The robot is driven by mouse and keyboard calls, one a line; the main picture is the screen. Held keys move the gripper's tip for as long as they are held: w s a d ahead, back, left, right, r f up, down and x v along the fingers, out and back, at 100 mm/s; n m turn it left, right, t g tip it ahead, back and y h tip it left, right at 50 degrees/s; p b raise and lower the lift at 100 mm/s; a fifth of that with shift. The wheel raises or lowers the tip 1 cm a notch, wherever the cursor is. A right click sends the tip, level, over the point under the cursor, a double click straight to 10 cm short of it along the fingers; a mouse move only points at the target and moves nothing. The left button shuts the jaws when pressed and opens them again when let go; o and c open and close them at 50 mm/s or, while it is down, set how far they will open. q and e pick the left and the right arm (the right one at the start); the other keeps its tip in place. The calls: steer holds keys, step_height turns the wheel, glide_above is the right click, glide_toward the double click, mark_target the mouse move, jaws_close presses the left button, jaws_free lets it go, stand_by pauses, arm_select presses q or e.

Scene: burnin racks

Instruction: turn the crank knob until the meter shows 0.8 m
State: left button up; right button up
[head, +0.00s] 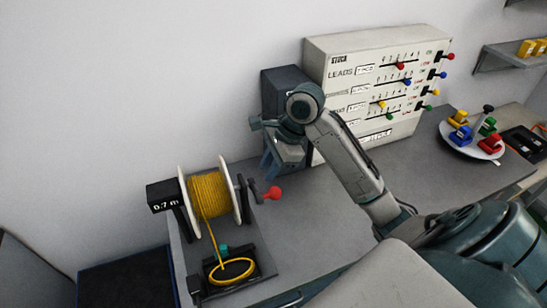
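The crank knob (273,193) is a red ball on a dark crank arm at the right side of a reel of yellow cable (210,194) with white flanges. The meter (163,196) is a dark box left of the reel and reads 0.7 m. Yellow cable runs down from the reel to a loop (231,271) on a dark plate in front. My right gripper (269,167) hangs above and just behind the knob, apart from it, fingers pointing down. Its fingers are small and partly hidden, so its opening is unclear. My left gripper is out of view.
A white panel labelled LEADS (345,100) with coloured sliders stands at the back, beside a dark box (278,88). A white plate (450,146) with several coloured pieces is on the right. The grey bench (310,215) is clear right of the knob.

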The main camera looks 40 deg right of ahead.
steer(key=v, duration=1)
steer(key=shift+d+r, duration=0.15)
steer(key=shift+r, duration=0.05)
steer(key=shift+s, duration=0.1)
